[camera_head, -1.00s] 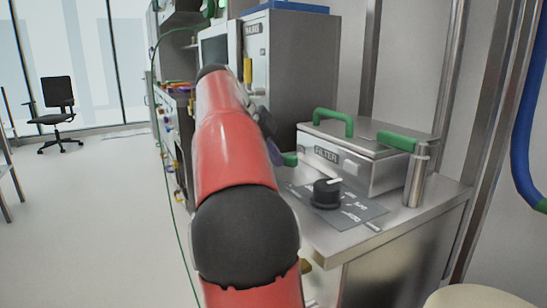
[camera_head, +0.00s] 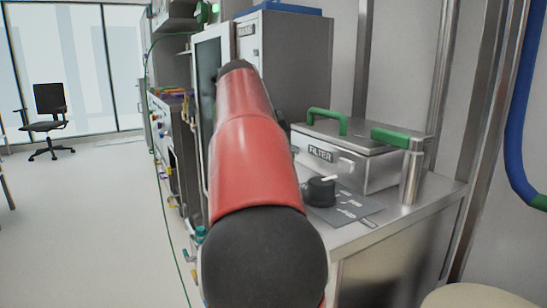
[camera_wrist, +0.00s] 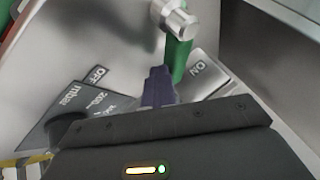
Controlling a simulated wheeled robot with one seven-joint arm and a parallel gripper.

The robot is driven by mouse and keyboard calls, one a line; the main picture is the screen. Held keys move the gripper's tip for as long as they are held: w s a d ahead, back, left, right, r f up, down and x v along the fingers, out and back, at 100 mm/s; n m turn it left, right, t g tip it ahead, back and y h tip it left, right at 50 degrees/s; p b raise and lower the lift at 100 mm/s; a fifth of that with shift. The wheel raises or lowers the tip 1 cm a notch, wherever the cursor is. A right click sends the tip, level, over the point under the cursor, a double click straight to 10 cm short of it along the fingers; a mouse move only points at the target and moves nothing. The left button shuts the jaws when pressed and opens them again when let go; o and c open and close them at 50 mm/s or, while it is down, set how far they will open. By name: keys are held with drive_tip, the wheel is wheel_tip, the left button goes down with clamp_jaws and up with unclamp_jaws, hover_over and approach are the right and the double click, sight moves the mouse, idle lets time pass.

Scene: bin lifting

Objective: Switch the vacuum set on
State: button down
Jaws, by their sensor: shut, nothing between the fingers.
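In the wrist view a green lever (camera_wrist: 178,58) hangs from a metal hub (camera_wrist: 173,18). An ON label (camera_wrist: 199,70) lies right of the lever's lower end and an OFF label (camera_wrist: 97,76) lies to the left. The lever's end is close to the ON label. My gripper (camera_wrist: 160,78) is shut and empty, with its dark fingertips just left of the lever. I cannot tell whether they touch it.
A steel cabinet (camera_head: 290,65) stands behind. Open floor (camera_head: 90,220) lies to the left.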

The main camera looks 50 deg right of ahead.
drive_tip(key=d+n+t, duration=0.1)
drive_tip(key=n, duration=0.1)
drive_tip(key=d+n+t+p, duration=0.1)
drive_tip(key=n, duration=0.1)
drive_tip(key=shift+w+y, duration=0.2)
drive_tip(key=shift+y, duration=0.2)
drive_tip(key=shift+w+d+t, duration=0.1)
drive_tip(key=shift+d+t, duration=0.05)
drive_tip(key=shift+t, duration=0.15)
drive_tip(key=shift+w+d+p, duration=0.1)
drive_tip(key=shift+w+p, duration=0.05)
drive_tip(key=shift+p, duration=0.2)
drive_tip(key=shift+d, duration=0.15)
